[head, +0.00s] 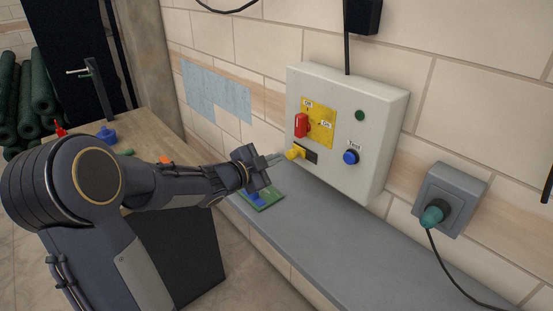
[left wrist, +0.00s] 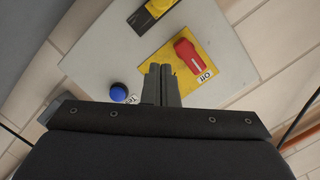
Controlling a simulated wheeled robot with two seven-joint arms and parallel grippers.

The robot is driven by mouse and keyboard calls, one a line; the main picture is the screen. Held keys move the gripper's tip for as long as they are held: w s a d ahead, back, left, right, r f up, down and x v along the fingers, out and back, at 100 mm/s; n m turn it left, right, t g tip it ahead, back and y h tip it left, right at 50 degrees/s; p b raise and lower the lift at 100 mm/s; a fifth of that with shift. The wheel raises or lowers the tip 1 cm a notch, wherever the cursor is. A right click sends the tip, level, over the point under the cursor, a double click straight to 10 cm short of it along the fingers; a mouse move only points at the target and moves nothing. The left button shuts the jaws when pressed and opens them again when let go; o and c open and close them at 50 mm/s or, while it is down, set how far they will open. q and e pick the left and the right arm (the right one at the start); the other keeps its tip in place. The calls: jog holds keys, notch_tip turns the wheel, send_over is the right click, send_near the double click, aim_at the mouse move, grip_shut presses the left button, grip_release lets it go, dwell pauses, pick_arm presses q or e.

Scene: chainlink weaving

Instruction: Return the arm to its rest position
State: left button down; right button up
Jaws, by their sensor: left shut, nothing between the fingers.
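My left gripper (head: 277,159) is shut and empty in front of the control box on the wall. It also shows in the left wrist view (left wrist: 160,70), fingers together and pointing at the box face. The grey-white control box (head: 375,103) carries a red rotary switch (head: 301,125) on a yellow plate marked Off and On, a blue Test button (head: 351,157), a dark green lamp (head: 360,115) and a yellow part (head: 293,153) at a black slot. The fingertips are close to the yellow part in the head view; I cannot tell whether they touch. My right gripper is not in view.
A grey ledge (head: 330,244) runs under the box, with a green board (head: 262,198) on it below my gripper. A grey socket (head: 450,199) with a teal plug (head: 433,214) is at right. A wooden table (head: 140,124) with small parts stands at left, near green rolls (head: 42,92).

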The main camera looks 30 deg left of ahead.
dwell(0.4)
pick_arm(q)
jog(key=s+d+n+g+y, duration=0.3)
jog(key=s+n+g+y, duration=0.15)
jog(key=s+n, duration=0.75)
jog(key=s+d+f+g+h, duration=0.2)
jog(key=s+d, duration=0.4)
jog(key=s, duration=0.3)
jog(key=s+d+f+n+g+h, duration=0.1)
jog(key=s+d+f+g+h, duration=0.2)
jog(key=s+d, duration=0.3)
jog(key=s+f, duration=0.1)
jog(key=s, duration=0.2)
jog(key=shift+d+g, duration=0.15)
jog(key=shift+g, duration=0.2)
jog(key=shift+s, duration=0.1)
